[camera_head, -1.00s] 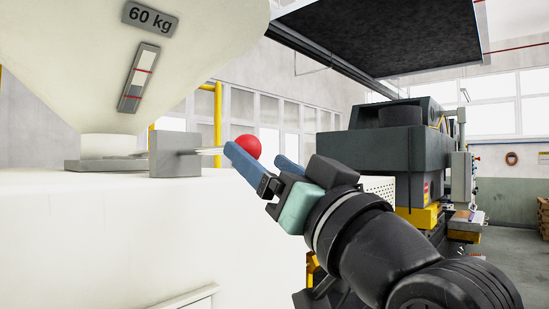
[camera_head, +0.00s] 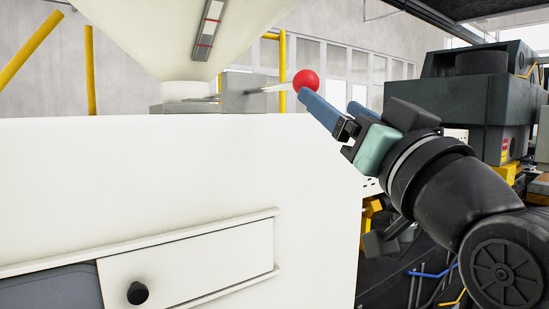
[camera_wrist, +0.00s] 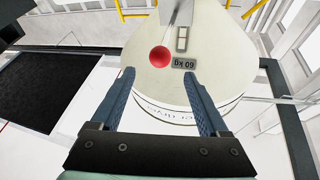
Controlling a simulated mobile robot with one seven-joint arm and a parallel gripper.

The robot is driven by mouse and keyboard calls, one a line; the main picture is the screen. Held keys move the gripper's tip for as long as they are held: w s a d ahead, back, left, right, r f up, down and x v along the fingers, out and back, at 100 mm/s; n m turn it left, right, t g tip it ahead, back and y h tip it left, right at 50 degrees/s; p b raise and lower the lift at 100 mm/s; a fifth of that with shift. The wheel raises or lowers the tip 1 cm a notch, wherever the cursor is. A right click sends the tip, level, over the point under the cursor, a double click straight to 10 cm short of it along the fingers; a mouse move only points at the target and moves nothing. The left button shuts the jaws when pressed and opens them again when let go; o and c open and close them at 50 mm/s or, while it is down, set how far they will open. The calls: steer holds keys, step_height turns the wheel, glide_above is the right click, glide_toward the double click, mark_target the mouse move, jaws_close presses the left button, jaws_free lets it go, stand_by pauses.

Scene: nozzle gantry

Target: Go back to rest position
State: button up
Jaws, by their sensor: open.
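My gripper (camera_head: 332,106) is open, with two blue fingers reaching up and left in the head view. A red ball knob (camera_head: 306,80) on a thin metal rod (camera_head: 270,89) is just beyond the near fingertip in that view. The rod comes out of a grey block (camera_head: 243,92) under the hopper. In the wrist view my gripper (camera_wrist: 160,83) has its fingers wide apart, with nothing between them. The red knob (camera_wrist: 159,56) shows there ahead of the fingertips, against the pale hopper (camera_wrist: 160,92).
A white cabinet (camera_head: 150,170) with a black-knobbed panel (camera_head: 200,268) fills the left. The hopper (camera_head: 150,35) stands on it. A dark grey machine (camera_head: 470,100) is at the right. Yellow rails (camera_head: 89,70) stand behind.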

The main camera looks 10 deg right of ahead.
steer(key=s+a+t, duration=0.2)
steer(key=s+a, duration=0.3)
steer(key=a, duration=0.3)
steer(key=s+a+n+t+h+b, duration=0.1)
steer(key=s+a+t, duration=0.2)
steer(key=s+a, duration=0.3)
steer(key=a, duration=0.3)
steer(key=shift+a+f+n+h, duration=0.25)
steer(key=shift+f+n+h, duration=0.05)
steer(key=shift+f, duration=0.05)
stand_by(1.4)
